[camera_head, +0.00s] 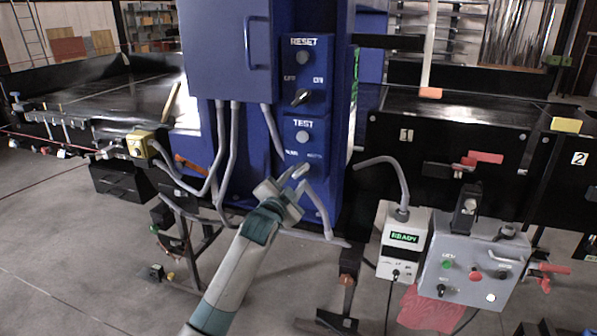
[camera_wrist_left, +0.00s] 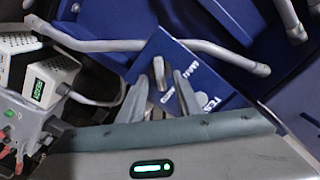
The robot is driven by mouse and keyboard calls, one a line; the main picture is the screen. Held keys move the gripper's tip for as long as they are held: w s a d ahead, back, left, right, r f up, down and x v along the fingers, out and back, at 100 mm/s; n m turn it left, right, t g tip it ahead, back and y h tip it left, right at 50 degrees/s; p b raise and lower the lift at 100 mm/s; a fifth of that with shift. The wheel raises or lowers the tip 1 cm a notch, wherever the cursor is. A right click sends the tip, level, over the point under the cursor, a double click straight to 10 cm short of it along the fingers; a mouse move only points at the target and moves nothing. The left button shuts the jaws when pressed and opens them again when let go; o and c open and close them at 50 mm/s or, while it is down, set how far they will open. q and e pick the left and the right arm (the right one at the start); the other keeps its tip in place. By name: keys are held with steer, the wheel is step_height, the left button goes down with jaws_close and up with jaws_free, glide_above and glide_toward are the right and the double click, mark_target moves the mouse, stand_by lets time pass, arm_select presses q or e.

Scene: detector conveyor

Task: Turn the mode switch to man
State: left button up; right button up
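The mode switch is a grey knob (camera_wrist_left: 158,73) on the blue panel (camera_wrist_left: 200,85), below the TEST button (camera_head: 302,136). In the wrist view it shows just ahead of the left fingers, near two small white labels. In the head view, two small labels show above the gripper, too small to read surely. My left gripper (camera_head: 299,180) is in front of the lower panel and hides most of the switch there. In the wrist view its fingers (camera_wrist_left: 158,92) are apart, one on each side of the knob; contact cannot be told. My right gripper is not in view.
An OFF/ON switch (camera_head: 301,97) and a RESET button (camera_head: 303,58) sit higher on the panel. Grey conduits (camera_head: 219,150) run down left of the panel. A white READY box (camera_head: 402,240) and a grey control box (camera_head: 468,268) stand at the right.

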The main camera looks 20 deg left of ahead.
mark_target(299, 174)
arm_select(q)
steer(key=shift+w+p, duration=0.4)
steer(key=shift+w, duration=1.25)
steer(key=shift+c, duration=0.7)
jaws_close()
